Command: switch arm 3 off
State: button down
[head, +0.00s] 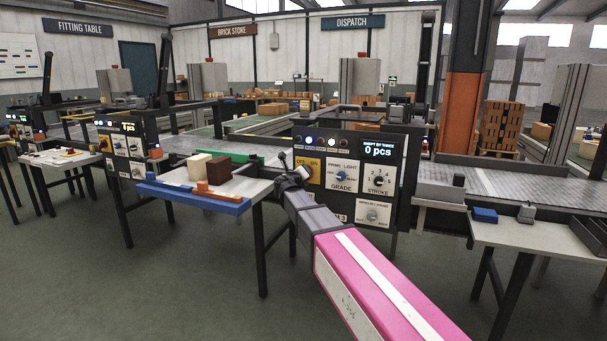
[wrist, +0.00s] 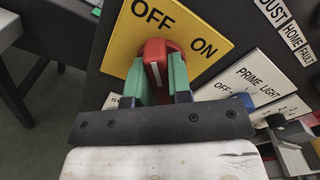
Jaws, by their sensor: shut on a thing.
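The yellow OFF/ON plate (head: 314,172) is on the dark control panel (head: 347,148) in the head view, partly hidden behind my gripper (head: 288,172). A label ending in "3" shows low on this panel. In the wrist view the plate (wrist: 200,30) carries a red knob (wrist: 155,52) with a white line. My gripper's green fingers (wrist: 161,82) are shut on the knob, one on each side. The white line runs up the picture, roughly toward OFF; ON is to its right. The exact setting is hard to tell.
The display (head: 378,150) reads 0 pcs. A table (head: 258,188) with bricks stands left of my arm. Another panel (head: 125,148) is farther left.

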jog(key=shift+n, duration=0.4)
jog(key=c, duration=1)
grip_release()
jog(key=shift+c, duration=0.2)
jog(key=shift+s, duration=0.1)
jog(key=v, duration=1)
jog(key=shift+s+a, duration=0.2)
jog(key=shift+s, duration=0.1)
jog(key=shift+d, duration=0.1)
